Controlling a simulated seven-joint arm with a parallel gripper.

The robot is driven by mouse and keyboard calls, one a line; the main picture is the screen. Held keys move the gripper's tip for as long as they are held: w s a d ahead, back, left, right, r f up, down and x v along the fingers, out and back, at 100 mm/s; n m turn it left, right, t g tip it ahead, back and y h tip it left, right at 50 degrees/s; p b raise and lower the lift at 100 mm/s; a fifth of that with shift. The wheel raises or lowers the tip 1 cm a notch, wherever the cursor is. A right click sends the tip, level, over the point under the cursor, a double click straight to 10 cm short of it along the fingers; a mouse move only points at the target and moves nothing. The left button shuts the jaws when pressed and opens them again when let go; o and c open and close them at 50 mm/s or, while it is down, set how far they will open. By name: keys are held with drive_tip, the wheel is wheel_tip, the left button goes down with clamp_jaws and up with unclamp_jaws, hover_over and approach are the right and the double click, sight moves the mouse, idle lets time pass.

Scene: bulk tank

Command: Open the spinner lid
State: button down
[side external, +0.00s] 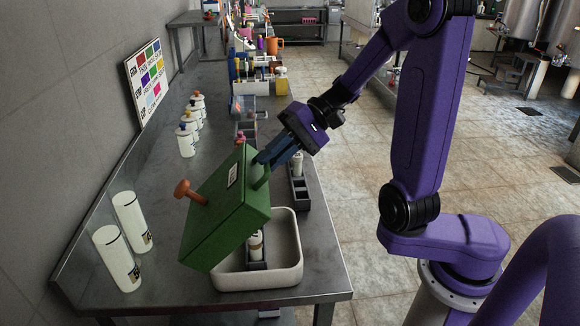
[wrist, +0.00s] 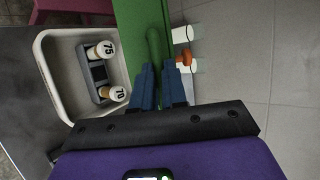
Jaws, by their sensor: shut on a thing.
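The spinner is a cream tub (side external: 291,272) on the metal table with a green box-shaped lid (side external: 215,228). The lid is tilted steeply and stands above the tub, so the tub's inside shows. Any hinge between lid and tub is hidden.
Inside the tub a dark rack (wrist: 98,73) holds two capped bottles marked 75 (wrist: 102,51) and 70 (wrist: 115,94). White cylinders (side external: 117,258) stand to the left. White bottles (side external: 186,140) line the wall. A dark rack (side external: 301,192) sits right of the lid.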

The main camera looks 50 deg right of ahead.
drive_tip(key=w+a+r+g+h, duration=0.1)
drive_tip(key=w+a, duration=0.1)
drive_tip(key=w+a+r+h, duration=0.1)
drive_tip(key=w+a+r, duration=0.1)
drive_tip(key=w+a+r+g+h, duration=0.1)
drive_tip(key=w+a, duration=0.1)
drive_tip(key=shift+w+a+r+m+g, duration=0.2)
drive_tip(key=shift+w+a+m+g, duration=0.1)
drive_tip(key=shift+w+a+m, duration=0.1)
drive_tip(key=w+a+g+h, duration=0.1)
drive_tip(key=w+a+h, duration=0.1)
drive_tip(key=w+a, duration=0.7)
drive_tip(key=shift+f+m+g, duration=0.2)
drive_tip(key=shift+m+g, duration=0.2)
drive_tip(key=shift+w, duration=0.1)
drive_tip(key=c, duration=1.2)
unclamp_jaws()
drive_tip(key=shift+o, duration=0.2)
drive_tip(key=v, duration=1.2)
drive_tip(key=shift+a, duration=0.2)
